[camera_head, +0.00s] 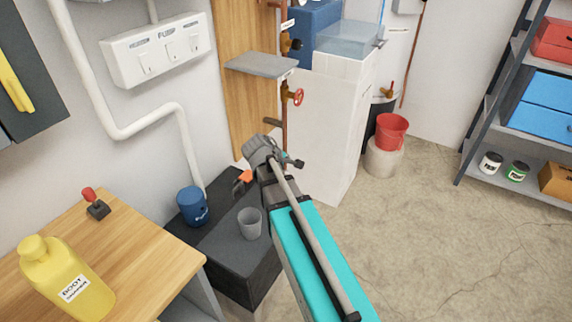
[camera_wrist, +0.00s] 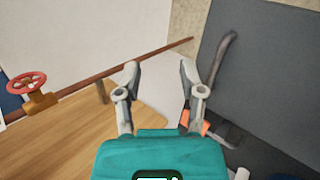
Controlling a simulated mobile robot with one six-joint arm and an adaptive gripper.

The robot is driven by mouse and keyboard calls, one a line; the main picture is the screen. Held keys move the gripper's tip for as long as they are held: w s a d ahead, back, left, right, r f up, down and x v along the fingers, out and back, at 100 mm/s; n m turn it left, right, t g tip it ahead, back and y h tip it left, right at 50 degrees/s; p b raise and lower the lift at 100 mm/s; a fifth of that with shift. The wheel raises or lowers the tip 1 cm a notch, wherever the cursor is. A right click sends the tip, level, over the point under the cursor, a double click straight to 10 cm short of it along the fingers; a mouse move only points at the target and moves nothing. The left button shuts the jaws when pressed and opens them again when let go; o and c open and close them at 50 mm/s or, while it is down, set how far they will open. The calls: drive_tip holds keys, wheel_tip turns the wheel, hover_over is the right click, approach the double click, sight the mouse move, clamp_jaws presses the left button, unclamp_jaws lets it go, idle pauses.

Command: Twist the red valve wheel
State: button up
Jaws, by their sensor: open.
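The red valve wheel (camera_head: 298,97) sits on a thin copper pipe (camera_head: 284,125) that runs up beside a wooden board. In the wrist view the wheel (camera_wrist: 27,84) is at the far left, on a brass-coloured valve body (camera_wrist: 42,103). My gripper (camera_wrist: 160,70) is open, with nothing between its fingers. It is apart from the wheel, which lies to the left of both fingers in the wrist view. In the head view my arm end is below the wheel, and the fingers are hard to make out.
A white cabinet (camera_head: 315,130) stands right of the pipe. A grey shelf (camera_head: 262,65) juts out above the wheel. A dark bench (camera_head: 225,262) with a blue tin (camera_head: 192,206) and a grey cup (camera_head: 250,223) is below. Open floor lies to the right.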

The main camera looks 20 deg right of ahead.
drive_tip(key=shift+s+a, duration=0.25)
drive_tip(key=shift+s, duration=0.1)
drive_tip(key=shift+w, duration=0.1)
drive_tip(key=n+t+h+b, duration=0.7)
drive_tip(key=n+t+b, duration=0.15)
drive_tip(key=n, duration=0.85)
approach(299, 103)
drive_tip(key=a, duration=0.3)
drive_tip(key=shift+s+d+g, duration=0.25)
drive_tip(key=shift+s+g, duration=0.2)
drive_tip(key=x, duration=1.3)
drive_tip(key=shift+w+d+f, duration=0.1)
drive_tip(key=shift+w+d, duration=0.2)
